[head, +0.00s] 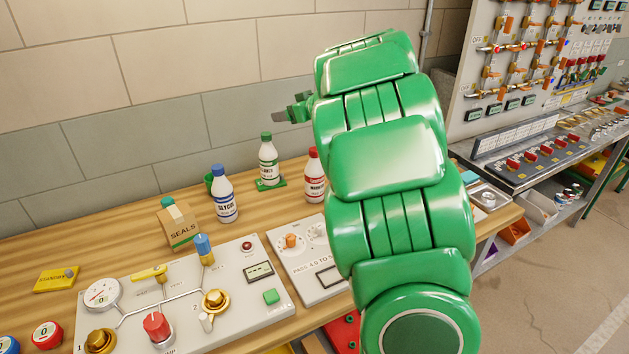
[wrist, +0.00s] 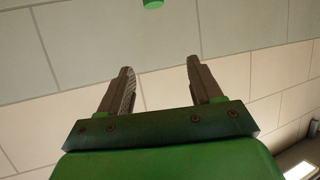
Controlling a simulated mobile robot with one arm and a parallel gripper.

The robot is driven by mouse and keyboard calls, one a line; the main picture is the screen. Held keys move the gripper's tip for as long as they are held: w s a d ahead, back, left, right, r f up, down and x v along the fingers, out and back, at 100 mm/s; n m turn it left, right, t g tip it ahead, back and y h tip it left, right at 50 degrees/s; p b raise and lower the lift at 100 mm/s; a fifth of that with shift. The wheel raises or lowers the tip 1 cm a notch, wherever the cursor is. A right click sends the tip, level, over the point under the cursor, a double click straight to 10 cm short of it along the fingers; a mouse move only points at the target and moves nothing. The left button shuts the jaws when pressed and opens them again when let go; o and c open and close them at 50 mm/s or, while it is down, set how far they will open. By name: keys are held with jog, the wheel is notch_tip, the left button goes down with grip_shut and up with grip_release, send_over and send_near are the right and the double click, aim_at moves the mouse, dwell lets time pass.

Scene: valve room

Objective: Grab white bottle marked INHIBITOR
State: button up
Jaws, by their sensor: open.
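Three white bottles stand on the wooden bench in the head view. The red-capped bottle (head: 314,176) has a red label band and is partly covered by my arm; its lettering is too small and cut off to read surely. The blue-capped bottle (head: 224,196) is marked GLYCOL. The green-capped bottle (head: 269,163) stands on a green base, its lettering unclear. My gripper (head: 286,115) is open and empty, above and behind the bottles near the wall. Its two fingers (wrist: 160,66) are spread apart in the wrist view, with only wall between them.
A SEALS box (head: 180,225) stands left of the bottles. A valve panel (head: 185,300) with knobs and a gauge fills the bench front. A second panel (head: 312,262) lies beside it. A green end of something (wrist: 152,4) shows at the wrist view's top edge.

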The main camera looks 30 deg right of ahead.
jog(key=shift+s+d+y, duration=0.7)
jog(key=shift+d, duration=0.4)
jog(key=n+t+y, duration=0.2)
jog(key=n+y, duration=0.1)
jog(key=y, duration=0.2)
send_over(318, 155)
jog(key=d+v, duration=0.1)
jog(key=v, duration=0.4)
notch_tip(318, 155, down, 12)
jog(key=shift+f+x, duration=0.2)
jog(key=shift+x, duration=1.25)
jog(key=shift+f+x, duration=0.25)
jog(key=shift+x, duration=1.25)
jog(key=shift+f+x, duration=0.2)
jog(key=shift+x, duration=1.25)
grip_shut()
